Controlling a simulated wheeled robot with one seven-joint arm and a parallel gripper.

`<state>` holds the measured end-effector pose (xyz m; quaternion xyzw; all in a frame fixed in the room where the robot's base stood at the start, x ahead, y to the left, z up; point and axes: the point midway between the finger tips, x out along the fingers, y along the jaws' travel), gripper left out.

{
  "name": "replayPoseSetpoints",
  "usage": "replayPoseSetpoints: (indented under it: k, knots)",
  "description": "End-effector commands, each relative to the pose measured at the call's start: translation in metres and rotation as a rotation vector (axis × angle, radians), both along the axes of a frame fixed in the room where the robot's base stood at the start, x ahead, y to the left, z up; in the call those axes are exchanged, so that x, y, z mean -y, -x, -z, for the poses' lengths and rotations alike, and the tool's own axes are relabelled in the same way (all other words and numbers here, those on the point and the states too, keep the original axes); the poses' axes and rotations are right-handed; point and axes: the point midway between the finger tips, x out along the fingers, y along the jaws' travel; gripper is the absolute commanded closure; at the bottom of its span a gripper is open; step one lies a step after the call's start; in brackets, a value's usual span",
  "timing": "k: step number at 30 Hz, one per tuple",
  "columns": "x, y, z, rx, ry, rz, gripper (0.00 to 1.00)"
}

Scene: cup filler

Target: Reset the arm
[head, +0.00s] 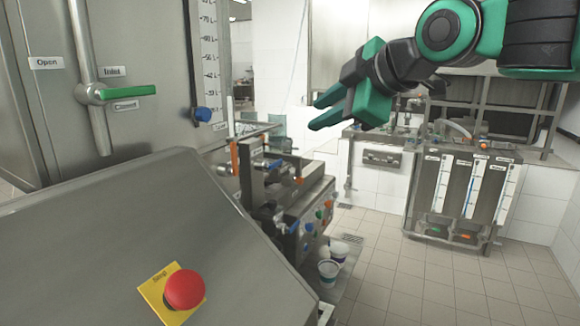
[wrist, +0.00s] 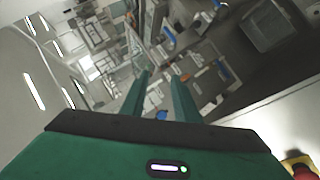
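My gripper (head: 322,110) is in the upper middle of the head view, raised in the air with its green fingers pointing left. In the wrist view my gripper (wrist: 160,76) shows two green fingers apart with a gap between them. Nothing is held between them. My green and black arm reaches in from the upper right of the head view. The gripper touches nothing that I can see.
A steel machine with a red stop button (head: 184,289) on a yellow plate fills the left. A green-handled valve (head: 115,92) is above it. White cups (head: 329,272) stand low beside the control panel (head: 312,215). Tiled floor (head: 420,285) is clear at right.

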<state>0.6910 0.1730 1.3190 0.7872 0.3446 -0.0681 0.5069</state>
Motion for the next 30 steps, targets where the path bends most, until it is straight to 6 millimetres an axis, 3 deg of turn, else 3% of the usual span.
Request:
replayPoseSetpoints:
  k: [1,8,14,18,24,27,30]
  knots:
    - [0.028,-0.005,0.022,-0.069,-0.015,0.081,0.72]
    - [0.145,0.006,0.116,-0.373,-0.121,0.464,0.72]
    - [0.237,0.053,0.196,-0.625,-0.245,0.839,0.72]
    - [0.291,0.107,0.248,-0.797,-0.351,1.13,0.72]
    - [0.336,0.199,0.309,-1.015,-0.509,1.547,0.72]
    - [0.344,0.236,0.328,-1.09,-0.569,1.707,0.72]
    - [0.346,0.261,0.339,-1.139,-0.609,1.814,0.72]
